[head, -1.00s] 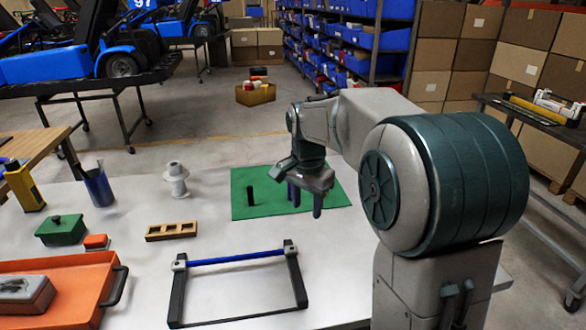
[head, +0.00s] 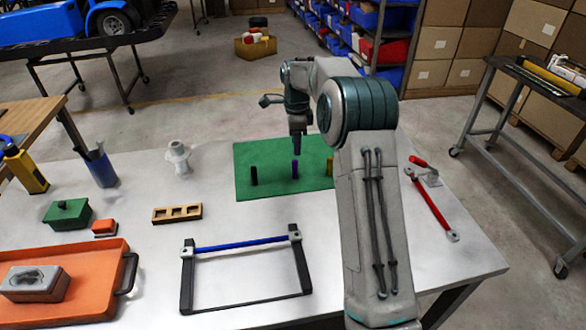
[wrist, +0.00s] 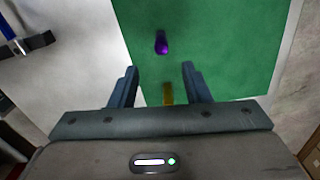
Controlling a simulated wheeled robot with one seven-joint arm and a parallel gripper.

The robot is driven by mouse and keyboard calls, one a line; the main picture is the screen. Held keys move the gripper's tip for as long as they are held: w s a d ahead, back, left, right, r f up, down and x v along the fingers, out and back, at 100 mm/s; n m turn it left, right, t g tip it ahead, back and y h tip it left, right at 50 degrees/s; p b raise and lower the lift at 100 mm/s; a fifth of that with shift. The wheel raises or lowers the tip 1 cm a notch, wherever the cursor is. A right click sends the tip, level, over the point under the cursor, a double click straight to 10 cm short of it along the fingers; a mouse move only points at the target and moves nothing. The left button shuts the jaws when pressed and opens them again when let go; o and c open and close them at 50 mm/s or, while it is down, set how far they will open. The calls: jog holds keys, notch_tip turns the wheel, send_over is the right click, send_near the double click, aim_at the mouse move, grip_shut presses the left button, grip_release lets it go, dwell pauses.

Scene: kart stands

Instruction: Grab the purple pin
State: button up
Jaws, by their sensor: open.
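The purple pin (head: 295,169) stands upright on the green mat (head: 270,191), between a black pin (head: 254,176) on its left and a yellow pin (head: 330,166) on its right. My gripper (head: 298,146) is above the mat, close to the purple pin in the head view. In the wrist view my gripper (wrist: 157,84) is open, with its two fingers apart and nothing between them touching. The purple pin (wrist: 161,43) shows beyond the fingertips, and the yellow pin (wrist: 167,94) shows between the fingers, lower down. The black pin is not seen in the wrist view.
A black frame with a blue bar (head: 240,243) lies in front of the mat. A wooden block with holes (head: 177,213), a white spool-like part (head: 179,158) and an orange tray (head: 70,316) are to the left. A red-handled tool (head: 432,204) lies to the right.

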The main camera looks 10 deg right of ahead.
aim_at(295, 161)
jog(key=f, duration=0.4)
jog(key=f+p, duration=0.1)
jog(key=f, duration=0.3)
jog(key=shift+w+a+f, duration=0.15)
jog(key=shift+a+f, duration=0.05)
jog(key=shift+f, duration=0.05)
grip_shut()
